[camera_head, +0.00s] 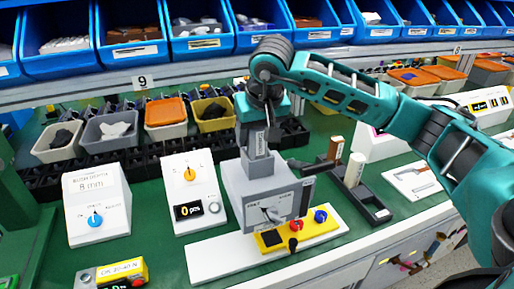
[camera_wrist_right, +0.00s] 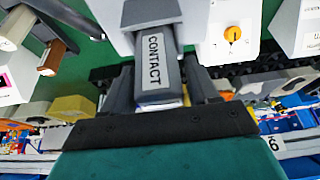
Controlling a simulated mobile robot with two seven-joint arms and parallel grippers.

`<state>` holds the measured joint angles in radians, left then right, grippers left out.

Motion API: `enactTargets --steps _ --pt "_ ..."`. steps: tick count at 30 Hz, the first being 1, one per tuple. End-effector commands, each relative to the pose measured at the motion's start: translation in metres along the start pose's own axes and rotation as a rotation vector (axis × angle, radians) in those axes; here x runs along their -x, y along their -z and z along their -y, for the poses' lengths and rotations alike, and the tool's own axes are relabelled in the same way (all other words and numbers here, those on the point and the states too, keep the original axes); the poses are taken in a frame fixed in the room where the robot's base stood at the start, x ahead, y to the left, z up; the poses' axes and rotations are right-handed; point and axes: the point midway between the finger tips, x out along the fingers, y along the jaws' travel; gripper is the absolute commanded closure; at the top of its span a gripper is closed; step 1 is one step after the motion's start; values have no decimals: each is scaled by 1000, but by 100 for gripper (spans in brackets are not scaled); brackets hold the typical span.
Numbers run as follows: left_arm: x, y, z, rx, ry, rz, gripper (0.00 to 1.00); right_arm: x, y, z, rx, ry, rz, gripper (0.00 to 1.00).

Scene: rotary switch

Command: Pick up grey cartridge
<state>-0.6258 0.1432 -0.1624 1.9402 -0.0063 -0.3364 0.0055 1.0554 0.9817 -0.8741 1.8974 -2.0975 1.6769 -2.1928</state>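The grey cartridge (camera_head: 261,145), labelled CONTACT, stands upright at the top of a grey housing (camera_head: 270,195) with a dial on its front. In the right wrist view the cartridge (camera_wrist_right: 156,68) lies between the two dark fingers of my right gripper (camera_wrist_right: 160,88). In the head view my right gripper (camera_head: 263,122) points down over the housing. The cartridge's lower end is hidden in or behind the housing. My left gripper is not in view.
A yellow block with red and blue knobs (camera_head: 298,231) sits on a white plate (camera_head: 215,258) by the housing. A black tray (camera_head: 372,208) with a beige block (camera_head: 354,170) stands to the right. White dial boxes (camera_head: 97,204) stand left; bins (camera_head: 80,147) line the back.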

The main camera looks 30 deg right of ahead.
Motion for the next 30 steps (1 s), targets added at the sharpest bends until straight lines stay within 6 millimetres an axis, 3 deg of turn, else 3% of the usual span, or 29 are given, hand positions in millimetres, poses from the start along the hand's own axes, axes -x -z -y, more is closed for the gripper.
enactTargets --steps 2,15,24,30 --pt "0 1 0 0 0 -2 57 0 0 0 0 0 0 49" --pt "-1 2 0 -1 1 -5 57 1 0 0 0 0 -1 90" --pt "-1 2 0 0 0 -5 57 3 2 0 -1 1 -3 90" --pt "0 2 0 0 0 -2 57 20 9 0 -2 1 -6 90"
